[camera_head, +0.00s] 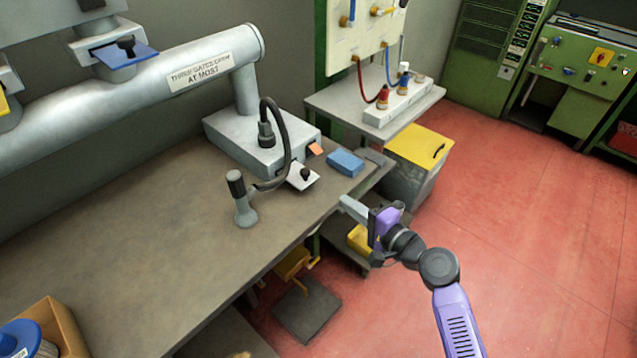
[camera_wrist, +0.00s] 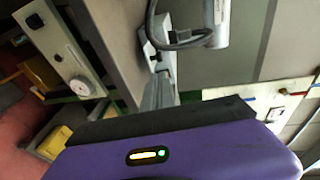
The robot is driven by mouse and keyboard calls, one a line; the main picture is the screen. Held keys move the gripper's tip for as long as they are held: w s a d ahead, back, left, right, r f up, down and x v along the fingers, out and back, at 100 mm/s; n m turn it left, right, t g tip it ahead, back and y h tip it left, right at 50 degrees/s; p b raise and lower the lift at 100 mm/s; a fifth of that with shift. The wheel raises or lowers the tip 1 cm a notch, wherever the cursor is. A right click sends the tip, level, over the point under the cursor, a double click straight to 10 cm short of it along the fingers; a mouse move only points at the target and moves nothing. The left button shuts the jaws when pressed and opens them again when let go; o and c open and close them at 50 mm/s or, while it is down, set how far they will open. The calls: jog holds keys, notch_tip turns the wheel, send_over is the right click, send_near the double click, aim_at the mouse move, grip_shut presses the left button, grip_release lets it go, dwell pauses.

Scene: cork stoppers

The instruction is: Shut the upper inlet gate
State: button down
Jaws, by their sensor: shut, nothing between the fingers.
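A pipe (camera_head: 130,85) on the left wall carries a blue gate plate (camera_head: 127,54) with a black knob, pulled out from its fitting. Part of a yellow plate (camera_head: 3,104) shows at the left edge. A grey box (camera_head: 262,140) at the pipe's foot has a white plate (camera_head: 298,180) with a dark knob and an orange tab (camera_head: 316,149) at its side. I cannot tell which plate is the upper inlet gate. My gripper (camera_head: 346,203) is shut and empty at the bench's right edge, apart from all plates; its fingers also show in the wrist view (camera_wrist: 160,82).
A black hose and grey nozzle (camera_head: 245,205) stand on the bench (camera_head: 150,240). A blue block (camera_head: 345,162) lies near the bench edge. A side shelf (camera_head: 335,98), yellow-lidded bin (camera_head: 418,147) and green cabinets stand beyond. Red floor (camera_head: 520,230) is clear at right.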

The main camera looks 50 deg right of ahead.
jog(key=p, duration=0.2)
send_near(303, 172)
jog(key=w, duration=0.1)
jog(key=w+d+f, duration=0.1)
jog(key=w, duration=0.3)
jog(key=shift+w+d+f, duration=0.15)
jog(key=shift+f, duration=0.1)
jog(key=w+b, duration=0.1)
jog(key=w, duration=0.4)
jog(key=shift+w, duration=0.2)
jog(key=shift+w+r, duration=0.1)
jog(key=shift+r, duration=0.1)
